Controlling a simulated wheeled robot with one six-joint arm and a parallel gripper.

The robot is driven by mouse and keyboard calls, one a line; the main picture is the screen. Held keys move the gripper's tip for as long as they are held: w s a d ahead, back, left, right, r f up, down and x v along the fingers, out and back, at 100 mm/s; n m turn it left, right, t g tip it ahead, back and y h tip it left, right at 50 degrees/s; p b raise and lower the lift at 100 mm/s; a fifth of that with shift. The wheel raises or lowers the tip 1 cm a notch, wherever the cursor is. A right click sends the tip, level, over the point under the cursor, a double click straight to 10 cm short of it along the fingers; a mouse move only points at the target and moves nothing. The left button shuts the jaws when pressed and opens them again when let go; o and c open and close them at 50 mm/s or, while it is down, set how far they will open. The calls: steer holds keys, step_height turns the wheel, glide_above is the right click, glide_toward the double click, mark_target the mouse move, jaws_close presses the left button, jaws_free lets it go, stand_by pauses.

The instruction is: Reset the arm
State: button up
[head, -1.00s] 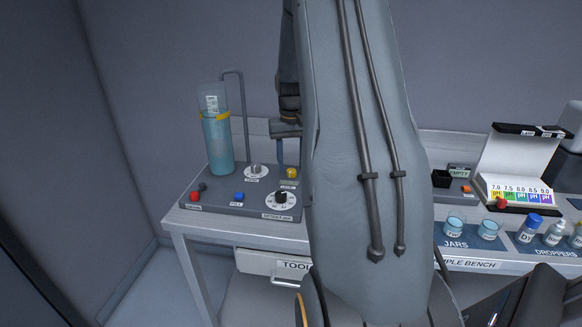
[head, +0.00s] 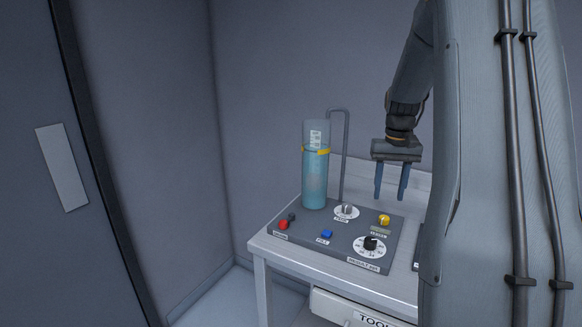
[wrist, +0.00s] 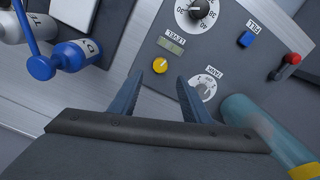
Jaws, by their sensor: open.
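My gripper (head: 391,186) hangs fingers-down above the back right part of the control panel (head: 290,233) in the head view. Its two blue fingers are apart with nothing between them. In the wrist view my gripper (wrist: 160,82) is open and empty, with the panel below and beyond it. My arm's large grey link fills the right side of the head view and hides the bench behind it.
A blue-filled clear cylinder (head: 314,180) with a yellow band stands left of my gripper, beside a bent pipe (head: 346,150). The panel has a red knob (head: 283,225), blue button (head: 326,234), yellow button (head: 384,219) and black dial (head: 370,243). Bottles (wrist: 75,55) show in the wrist view.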

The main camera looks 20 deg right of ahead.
steer(key=shift+a, duration=0.1)
steer(key=s+a+f+n, duration=0.1)
steer(key=a, duration=0.4)
steer(key=s+a, duration=0.1)
steer(key=a, duration=0.5)
steer(key=s+a+f+n, duration=0.1)
steer(key=a, duration=0.5)
steer(key=shift+s+a+f+n+t, duration=0.1)
steer(key=shift+a+f+n+t, duration=0.05)
steer(key=shift+f+n+t, duration=0.15)
steer(key=s+a+f+n, duration=0.3)
steer(key=s+a+f, duration=0.1)
steer(key=s+a, duration=0.9)
steer(key=a, duration=0.2)
steer(key=shift+a+f+t, duration=0.2)
steer(key=shift+a+t, duration=0.1)
steer(key=shift+a, duration=0.05)
steer(key=shift+c, duration=0.4)
